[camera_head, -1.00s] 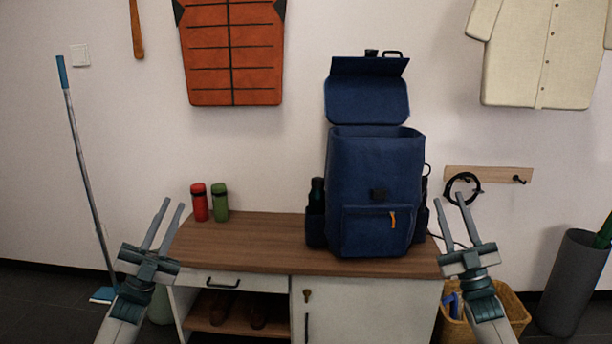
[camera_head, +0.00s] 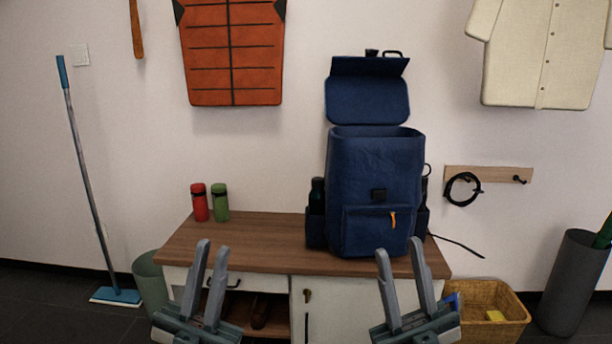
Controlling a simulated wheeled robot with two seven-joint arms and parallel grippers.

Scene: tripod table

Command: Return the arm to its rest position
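My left gripper (camera_head: 211,279) is low in the head view, in front of the left part of the wooden cabinet top. Its two fingers are apart with nothing between them. My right gripper (camera_head: 398,284) is low in the view, in front of the cabinet's right part. Its fingers are also apart and empty. Both point upward in the picture. My arm links behind the grippers are out of the picture.
A blue backpack (camera_head: 375,180) with its lid up stands on the wooden-topped cabinet (camera_head: 262,240). A red bottle (camera_head: 200,205) and a green bottle (camera_head: 220,205) stand at its back left. A basket (camera_head: 490,325) and grey bin (camera_head: 572,285) are right; a mop (camera_head: 88,180) leans left.

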